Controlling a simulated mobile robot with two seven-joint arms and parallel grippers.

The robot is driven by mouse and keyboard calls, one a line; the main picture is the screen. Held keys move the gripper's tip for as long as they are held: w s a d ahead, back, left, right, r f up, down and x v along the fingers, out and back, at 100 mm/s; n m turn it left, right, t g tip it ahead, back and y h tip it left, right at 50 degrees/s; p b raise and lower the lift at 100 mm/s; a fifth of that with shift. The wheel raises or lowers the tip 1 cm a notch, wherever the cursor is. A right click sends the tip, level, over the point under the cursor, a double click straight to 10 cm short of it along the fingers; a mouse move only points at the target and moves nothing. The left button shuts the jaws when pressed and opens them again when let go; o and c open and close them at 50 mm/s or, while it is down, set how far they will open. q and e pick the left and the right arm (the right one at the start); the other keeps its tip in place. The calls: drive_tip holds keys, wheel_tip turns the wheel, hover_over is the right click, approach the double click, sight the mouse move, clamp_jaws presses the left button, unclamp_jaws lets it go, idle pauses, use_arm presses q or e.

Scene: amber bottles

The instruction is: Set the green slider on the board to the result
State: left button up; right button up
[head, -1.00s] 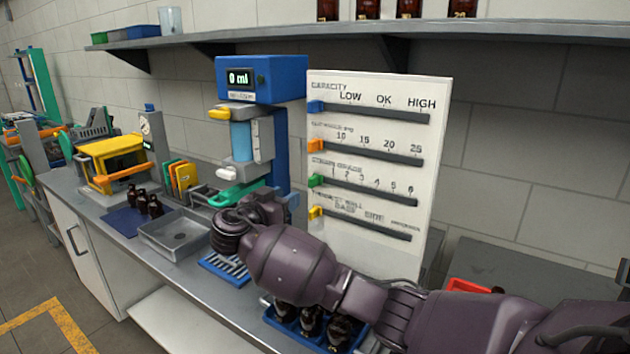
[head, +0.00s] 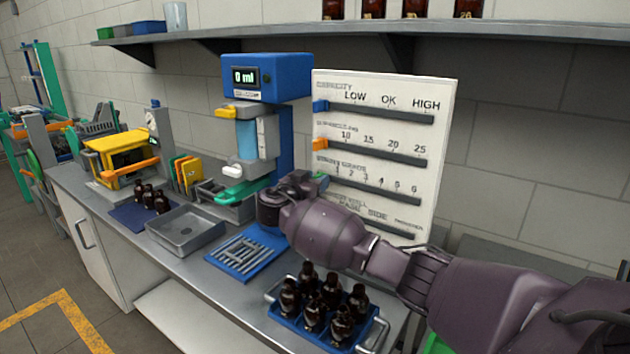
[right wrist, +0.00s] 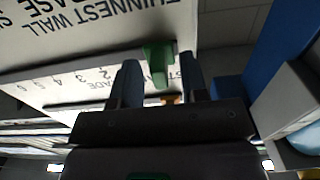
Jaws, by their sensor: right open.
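The white board (head: 443,125) stands upright with several slotted rows and coloured sliders. The green slider sits at the left end of the strain-grade row, near 1; in the head view my right gripper (head: 312,184) partly hides it. In the right wrist view the green slider (right wrist: 158,62) shows between the two open fingers of my right gripper (right wrist: 162,82), with no clear grip on it. The blue slider (head: 320,106) and orange slider (head: 320,144) are at the left ends of their rows. The lowest row's slider is hidden by my arm. My left gripper is out of view.
Left of the board stands the blue dispenser (head: 265,78), its display reading 0 ml. A blue tray of amber bottles (head: 284,317) stands below my right arm. A blue grated tray (head: 240,253) and a grey metal tray (head: 184,232) lie on the counter. A shelf (head: 480,35) runs above.

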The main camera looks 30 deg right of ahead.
clamp_jaws()
idle(0.3)
drive_tip(key=s+d+b, duration=0.1)
drive_tip(key=s, duration=0.1)
drive_tip(key=s+b, duration=0.1)
drive_tip(key=s, duration=0.1)
drive_tip(key=s+d+b, duration=0.1)
drive_tip(key=s, duration=0.1)
drive_tip(key=shift+s+d+f, duration=0.25)
drive_tip(key=shift+d, duration=0.05)
drive_tip(key=s+d, duration=0.2)
drive_tip(key=s, duration=0.3)
drive_tip(key=s+d, duration=0.2)
drive_tip(key=s, duration=0.3)
drive_tip(key=s+d+p, duration=0.1)
drive_tip(key=s+d, duration=0.1)
drive_tip(key=s, duration=0.3)
drive_tip(key=shift+s+d+r, duration=0.1)
drive_tip(key=shift+d+r, duration=0.05)
drive_tip(key=shift+r, duration=0.05)
drive_tip(key=shift+s+d+f, duration=0.1)
drive_tip(key=shift+s+d, duration=0.05)
drive_tip(key=shift+s, duration=0.2)
